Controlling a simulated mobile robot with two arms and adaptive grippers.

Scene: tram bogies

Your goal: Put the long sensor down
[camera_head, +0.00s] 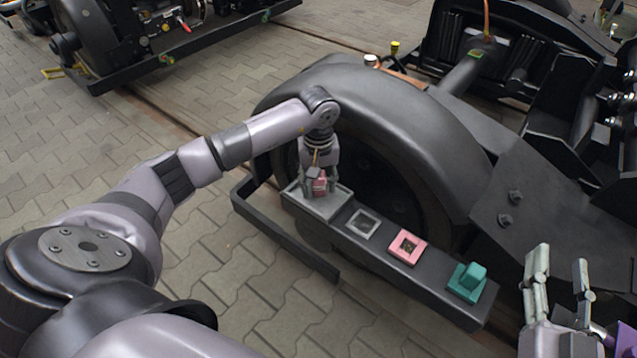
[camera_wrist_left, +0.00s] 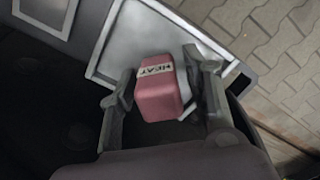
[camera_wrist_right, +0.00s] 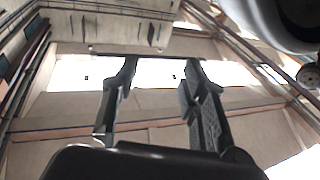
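A pink block-shaped sensor (camera_head: 319,186) with a white label reading "HEAT" is at the grey tray (camera_head: 325,207) at the left end of the dark beam. It also shows in the left wrist view (camera_wrist_left: 160,98), over the tray (camera_wrist_left: 150,30). My left gripper (camera_head: 318,188) points down with one finger on each side of this block. The fingers are spread as wide as those of my right gripper, and the block looks to stand in the tray between them. Its base is partly hidden. My right gripper (camera_head: 560,265) is open and empty, held up at the lower right.
Along the beam (camera_head: 345,235) are a grey square frame (camera_head: 349,222), a pink square frame (camera_head: 395,246) and a teal block on a teal base (camera_head: 467,282). The wheel cover (camera_head: 375,100) rises close behind. The paved floor in front is clear.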

